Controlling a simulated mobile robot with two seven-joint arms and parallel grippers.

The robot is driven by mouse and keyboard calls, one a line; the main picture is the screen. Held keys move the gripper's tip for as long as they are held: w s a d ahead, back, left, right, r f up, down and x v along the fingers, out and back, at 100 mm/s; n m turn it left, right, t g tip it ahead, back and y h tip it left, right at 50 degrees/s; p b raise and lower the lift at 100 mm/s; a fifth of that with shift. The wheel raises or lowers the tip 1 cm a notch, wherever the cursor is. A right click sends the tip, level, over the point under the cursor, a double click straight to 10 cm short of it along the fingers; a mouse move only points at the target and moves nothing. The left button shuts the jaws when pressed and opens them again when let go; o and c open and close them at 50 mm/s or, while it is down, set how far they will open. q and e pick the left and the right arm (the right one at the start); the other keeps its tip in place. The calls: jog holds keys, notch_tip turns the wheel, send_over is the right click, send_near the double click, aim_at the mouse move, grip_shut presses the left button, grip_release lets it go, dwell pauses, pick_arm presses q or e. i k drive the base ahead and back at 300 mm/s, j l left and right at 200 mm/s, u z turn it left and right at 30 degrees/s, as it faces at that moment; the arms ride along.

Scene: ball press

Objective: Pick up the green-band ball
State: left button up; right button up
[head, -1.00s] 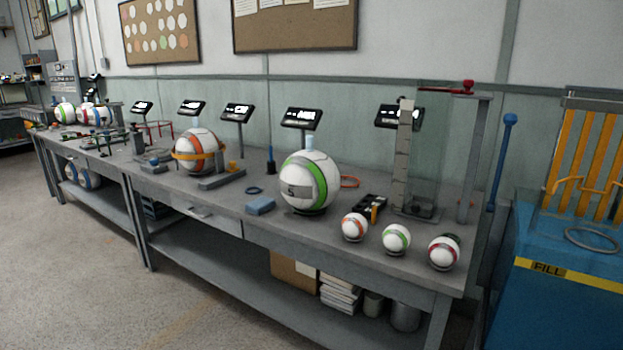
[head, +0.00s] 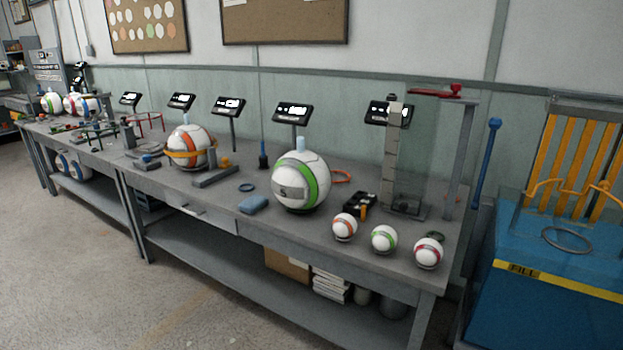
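A small white ball with a green band (head: 384,240) sits near the front right of the grey workbench (head: 225,205). It stands between a small orange-band ball (head: 345,227) on its left and a small red-band ball (head: 429,253) on its right, with gaps between them. A much larger white ball with a green band (head: 310,178) sits farther left on the bench and has a grey patch on its front. Another ball with green on it (head: 51,102) shows at the far left end. Neither of my grippers is in view.
A clear column stand with a red lever (head: 436,92) rises behind the small balls. A black tray (head: 360,202) and a blue block (head: 254,205) lie nearby. A blue machine marked FILL (head: 530,305) stands right of the bench. The floor (head: 75,270) in front is clear.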

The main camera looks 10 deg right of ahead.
aim_at(301, 179)
jog(key=i+j+z, duration=0.15)
jog(key=i+z, duration=0.25)
jog(key=i+j+z, duration=0.2)
jog(key=z, duration=0.25)
jog(key=i+j+z, duration=0.25)
jog(key=z, duration=0.15)
jog(key=k+j, duration=0.05)
jog(key=j, duration=0.05)
